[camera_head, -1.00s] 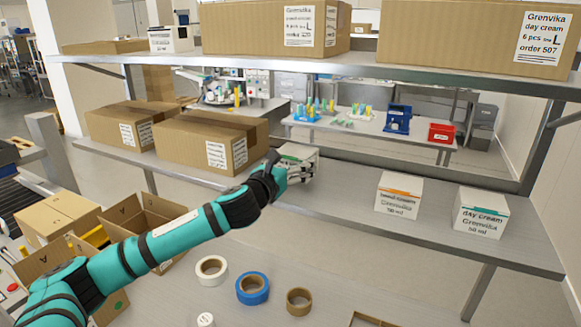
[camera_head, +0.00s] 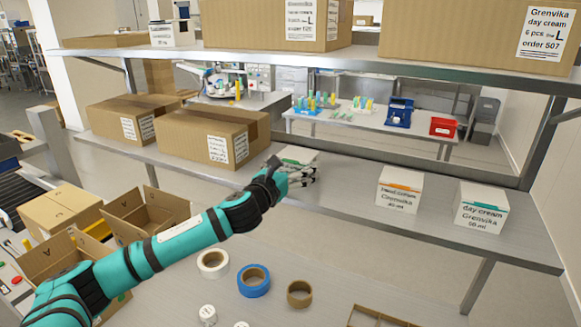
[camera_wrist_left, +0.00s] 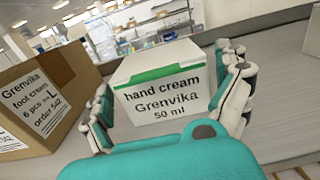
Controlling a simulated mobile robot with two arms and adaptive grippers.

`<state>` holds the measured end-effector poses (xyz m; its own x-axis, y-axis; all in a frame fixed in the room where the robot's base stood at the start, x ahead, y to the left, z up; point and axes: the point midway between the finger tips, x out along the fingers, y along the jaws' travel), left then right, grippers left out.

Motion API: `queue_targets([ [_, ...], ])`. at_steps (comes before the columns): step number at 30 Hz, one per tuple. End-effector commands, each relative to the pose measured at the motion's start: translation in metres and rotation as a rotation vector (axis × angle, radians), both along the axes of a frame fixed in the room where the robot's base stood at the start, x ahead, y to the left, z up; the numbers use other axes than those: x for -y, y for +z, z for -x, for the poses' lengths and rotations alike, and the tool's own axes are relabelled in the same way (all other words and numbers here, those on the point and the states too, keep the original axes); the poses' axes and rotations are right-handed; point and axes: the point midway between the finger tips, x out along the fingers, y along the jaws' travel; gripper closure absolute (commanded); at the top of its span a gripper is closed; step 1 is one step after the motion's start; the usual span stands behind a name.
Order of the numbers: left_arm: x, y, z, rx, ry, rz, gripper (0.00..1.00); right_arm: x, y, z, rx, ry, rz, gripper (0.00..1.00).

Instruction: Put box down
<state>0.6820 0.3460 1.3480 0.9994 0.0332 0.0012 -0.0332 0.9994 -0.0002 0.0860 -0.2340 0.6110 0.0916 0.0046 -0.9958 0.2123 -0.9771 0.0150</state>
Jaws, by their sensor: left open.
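A small white box with a green stripe, labelled "hand cream Grenvika 50 ml" (camera_wrist_left: 165,90), stands upright on the metal shelf. In the head view the box (camera_head: 299,154) shows only in part behind my left gripper (camera_head: 292,173). In the left wrist view the fingers of my left gripper (camera_wrist_left: 172,95) are spread on both sides of the box. The left finger is close to its side, and a gap shows at the right finger. The gripper is open. My right gripper is not in view.
A brown carton (camera_head: 215,133) stands left of the box, close to my gripper. An orange-striped white box (camera_head: 399,188) and a teal-striped one (camera_head: 481,206) stand to the right, with free shelf between. The upper shelf (camera_head: 350,62) runs above. Tape rolls (camera_head: 254,281) lie below.

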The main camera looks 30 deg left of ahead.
Motion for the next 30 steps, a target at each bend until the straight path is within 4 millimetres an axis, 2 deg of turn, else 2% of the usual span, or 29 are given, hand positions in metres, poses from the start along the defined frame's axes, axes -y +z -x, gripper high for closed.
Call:
queue_targets([
  [3,0.0,0.002,0.002,0.001,0.0,-0.002,0.0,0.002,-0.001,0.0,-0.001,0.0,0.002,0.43],
  [7,0.0,-0.001,0.019,0.002,0.0,-0.004,0.0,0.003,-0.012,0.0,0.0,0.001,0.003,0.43],
  [15,0.003,-0.004,0.076,-0.001,-0.002,-0.007,0.0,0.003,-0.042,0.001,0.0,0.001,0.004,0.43],
  [21,0.003,-0.001,0.107,0.0,0.0,-0.004,0.0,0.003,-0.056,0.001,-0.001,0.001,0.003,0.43],
  [30,0.004,0.003,0.121,0.0,0.0,0.0,0.0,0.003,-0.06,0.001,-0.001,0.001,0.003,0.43],
])
